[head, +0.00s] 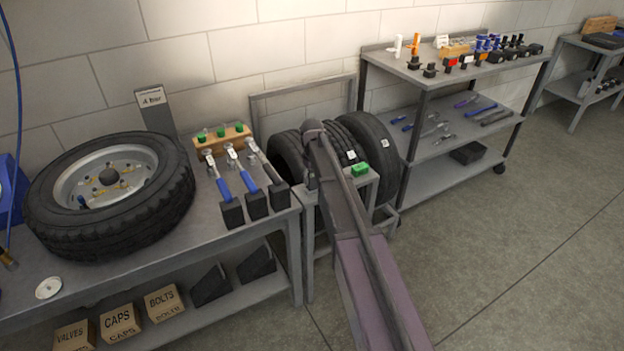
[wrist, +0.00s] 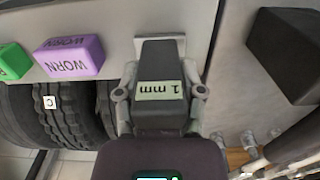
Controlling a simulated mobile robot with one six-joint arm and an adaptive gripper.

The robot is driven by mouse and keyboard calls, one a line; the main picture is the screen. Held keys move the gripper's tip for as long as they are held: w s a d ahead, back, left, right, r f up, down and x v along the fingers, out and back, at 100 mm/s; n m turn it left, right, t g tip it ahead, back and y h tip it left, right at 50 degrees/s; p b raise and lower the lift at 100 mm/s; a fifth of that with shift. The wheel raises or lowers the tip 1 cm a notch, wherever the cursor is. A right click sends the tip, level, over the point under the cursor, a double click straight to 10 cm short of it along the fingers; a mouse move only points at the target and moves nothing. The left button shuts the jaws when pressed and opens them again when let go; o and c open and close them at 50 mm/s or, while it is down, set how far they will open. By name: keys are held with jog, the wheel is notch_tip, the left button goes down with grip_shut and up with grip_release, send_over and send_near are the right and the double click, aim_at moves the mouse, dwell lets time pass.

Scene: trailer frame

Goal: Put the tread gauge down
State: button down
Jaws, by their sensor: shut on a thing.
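The tread gauge (wrist: 160,98) is a dark block with a pale label reading "1 mm", upside down in the wrist view. My gripper (wrist: 152,88) is shut on it, one finger on each side. I cannot tell whether the gauge touches that surface. In the head view my arm covers the gripper and the gauge.
A purple block marked "WORN" (wrist: 70,56) and a green block (wrist: 14,62) sit left of the gauge; the green block (head: 360,169) also shows in the head view. Tyres (head: 372,150) stand below. A black block (wrist: 288,40) is at the right. The bench (head: 285,232) holds a wheel (head: 110,190).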

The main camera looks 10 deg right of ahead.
jog(key=shift+f, duration=0.15)
jog(key=shift+c, duration=1)
grip_release()
jog(key=shift+r, duration=0.25)
notch_tip(320, 180, up, 12)
jog(key=p, duration=1.2)
jog(key=shift+s+f, duration=0.1)
jog(key=s+m, duration=0.3)
jog(key=s, duration=2.6)
jog(key=shift+m, duration=0.3)
